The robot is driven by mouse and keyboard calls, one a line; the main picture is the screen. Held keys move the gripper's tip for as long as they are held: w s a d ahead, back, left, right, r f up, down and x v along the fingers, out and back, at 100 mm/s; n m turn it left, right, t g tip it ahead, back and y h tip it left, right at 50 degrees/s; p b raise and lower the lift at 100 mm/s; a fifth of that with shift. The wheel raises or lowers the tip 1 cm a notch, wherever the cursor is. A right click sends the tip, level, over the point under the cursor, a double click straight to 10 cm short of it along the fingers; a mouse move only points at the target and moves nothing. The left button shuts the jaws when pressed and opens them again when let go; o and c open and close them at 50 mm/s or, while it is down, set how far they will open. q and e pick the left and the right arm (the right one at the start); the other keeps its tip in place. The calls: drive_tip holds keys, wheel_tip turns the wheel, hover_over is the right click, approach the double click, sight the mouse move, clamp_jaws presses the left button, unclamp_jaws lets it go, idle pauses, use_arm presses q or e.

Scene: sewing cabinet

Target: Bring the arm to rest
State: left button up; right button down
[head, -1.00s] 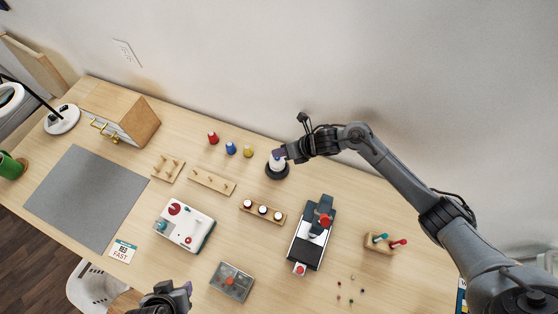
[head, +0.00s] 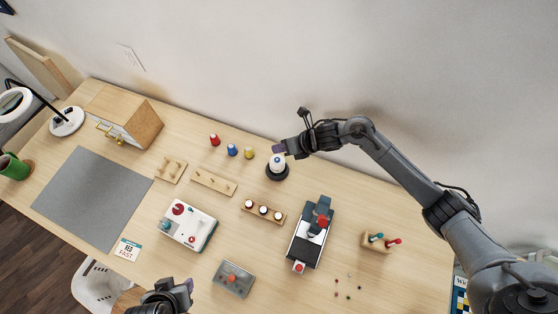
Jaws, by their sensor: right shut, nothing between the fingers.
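My right arm comes in from the right, and its gripper (head: 281,148) is shut and empty. It is over the back of the table, just above and beside a white-topped round thing on a black base (head: 277,168). In the picture the fingertips sit close to the white top; I cannot tell whether they touch it. My left gripper (head: 183,290) shows at the bottom edge, in front of the table; its fingers are too small and turned to read.
A grey mat (head: 92,198) is bare at left.

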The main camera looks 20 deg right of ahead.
drive_tip(key=shift+r+p, duration=0.3)
drive_tip(key=shift+r, duration=0.5)
